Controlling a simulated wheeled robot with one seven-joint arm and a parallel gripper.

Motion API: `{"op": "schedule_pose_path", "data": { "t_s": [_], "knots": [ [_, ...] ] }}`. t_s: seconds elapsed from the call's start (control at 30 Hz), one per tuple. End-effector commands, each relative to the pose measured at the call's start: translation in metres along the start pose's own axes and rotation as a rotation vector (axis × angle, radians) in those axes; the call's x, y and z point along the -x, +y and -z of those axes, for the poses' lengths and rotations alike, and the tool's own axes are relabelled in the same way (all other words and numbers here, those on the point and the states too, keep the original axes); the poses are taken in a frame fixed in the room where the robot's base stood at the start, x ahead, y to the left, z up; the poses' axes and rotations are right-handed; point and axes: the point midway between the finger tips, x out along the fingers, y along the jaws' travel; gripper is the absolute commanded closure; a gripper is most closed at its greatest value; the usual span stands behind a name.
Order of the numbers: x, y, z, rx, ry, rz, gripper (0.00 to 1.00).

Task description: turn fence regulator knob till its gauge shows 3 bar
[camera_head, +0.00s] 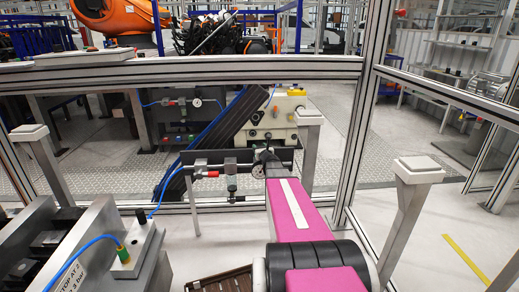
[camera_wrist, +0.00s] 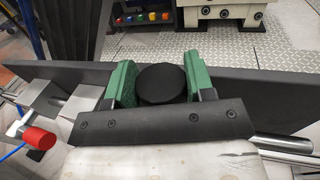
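The fence regulator's round black knob (camera_wrist: 162,84) shows in the wrist view between the green pads of my gripper (camera_wrist: 160,82). The pads stand on both sides of the knob with no clear gap, so my gripper looks shut on it. In the head view my gripper (camera_head: 266,160) is at the regulator's pipe run, and the knob is mostly hidden behind it.
A red-ended valve (camera_wrist: 39,138) sits left of the gripper in the wrist view. The aluminium fence rail (camera_head: 200,70) crosses above my arm, with a fence post (camera_head: 358,120) to the right. A grey block with a blue hose (camera_head: 138,245) stands front left. White-topped posts (camera_head: 418,168) stand to the right.

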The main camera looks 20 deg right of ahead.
Motion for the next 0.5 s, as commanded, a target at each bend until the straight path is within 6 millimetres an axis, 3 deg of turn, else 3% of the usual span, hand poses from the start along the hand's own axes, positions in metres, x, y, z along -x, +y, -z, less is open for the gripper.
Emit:
{"op": "schedule_pose_path", "data": {
  "t_s": [0.5],
  "knots": [
    [-0.0006,-0.0006,0.0001,0.003,0.000,-0.079,0.74]
  ]
}}
